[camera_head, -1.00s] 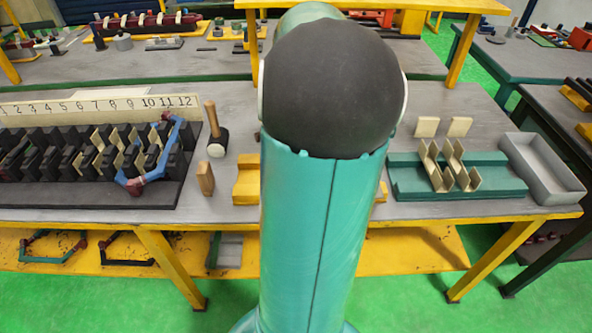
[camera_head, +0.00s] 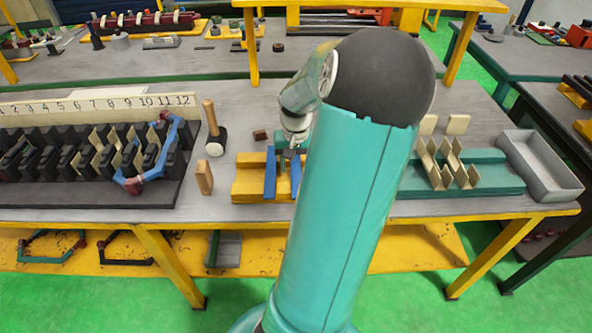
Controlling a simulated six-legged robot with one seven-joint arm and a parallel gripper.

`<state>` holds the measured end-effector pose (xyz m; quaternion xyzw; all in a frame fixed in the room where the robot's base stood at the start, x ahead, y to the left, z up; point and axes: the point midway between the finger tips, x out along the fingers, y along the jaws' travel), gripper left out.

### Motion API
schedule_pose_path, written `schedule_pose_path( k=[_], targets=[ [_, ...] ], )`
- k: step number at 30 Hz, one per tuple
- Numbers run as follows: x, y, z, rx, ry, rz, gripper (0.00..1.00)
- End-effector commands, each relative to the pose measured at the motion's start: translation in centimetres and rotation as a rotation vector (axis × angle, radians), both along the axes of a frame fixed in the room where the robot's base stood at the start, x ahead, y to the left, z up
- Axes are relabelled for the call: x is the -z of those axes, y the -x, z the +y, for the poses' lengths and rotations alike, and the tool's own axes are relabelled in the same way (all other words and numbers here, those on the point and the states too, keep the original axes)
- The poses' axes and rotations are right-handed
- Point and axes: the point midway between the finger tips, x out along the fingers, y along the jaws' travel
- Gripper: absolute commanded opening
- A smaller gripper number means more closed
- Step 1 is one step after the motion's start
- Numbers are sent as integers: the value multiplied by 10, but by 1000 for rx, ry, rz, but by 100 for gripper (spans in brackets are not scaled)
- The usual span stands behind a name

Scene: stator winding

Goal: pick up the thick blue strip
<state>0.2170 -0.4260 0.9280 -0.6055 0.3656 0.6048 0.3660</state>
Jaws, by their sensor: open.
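Two blue strips stand in the yellow block (camera_head: 248,180) in the middle of the bench. The left blue strip (camera_head: 270,174) shows nearly whole, and the right blue strip (camera_head: 296,174) is partly covered by my arm. I cannot tell which one is the thick strip. My gripper (camera_head: 284,152) is open, over the block and between or just behind the two strips. Its fingertips are small and partly hidden, and I cannot tell whether they touch a strip. My arm hides the right part of the block.
Left of the block stand a wooden block (camera_head: 204,178) and a mallet (camera_head: 215,138). Further left is the black slotted stator (camera_head: 80,160) with a blue coil (camera_head: 148,178). To the right are a teal holder (camera_head: 490,172) with cream pieces and an empty grey tray (camera_head: 543,165).

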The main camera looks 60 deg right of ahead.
Motion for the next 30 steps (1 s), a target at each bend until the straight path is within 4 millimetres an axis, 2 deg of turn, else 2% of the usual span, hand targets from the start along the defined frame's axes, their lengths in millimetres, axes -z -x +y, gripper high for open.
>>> schedule_pose_path(
  k=[4, 12, 23, 26, 30],
  targets=[
    [0, 0, 0, 0, 0, 1, 51],
    [-1, 0, 0, -1, 0, 1, 0],
    [-6, 0, 0, -1, 2, 2, 0],
    [-14, 0, -1, 0, 2, 2, 0],
    [-36, 2, 0, 1, 6, 3, 0]
  ],
)
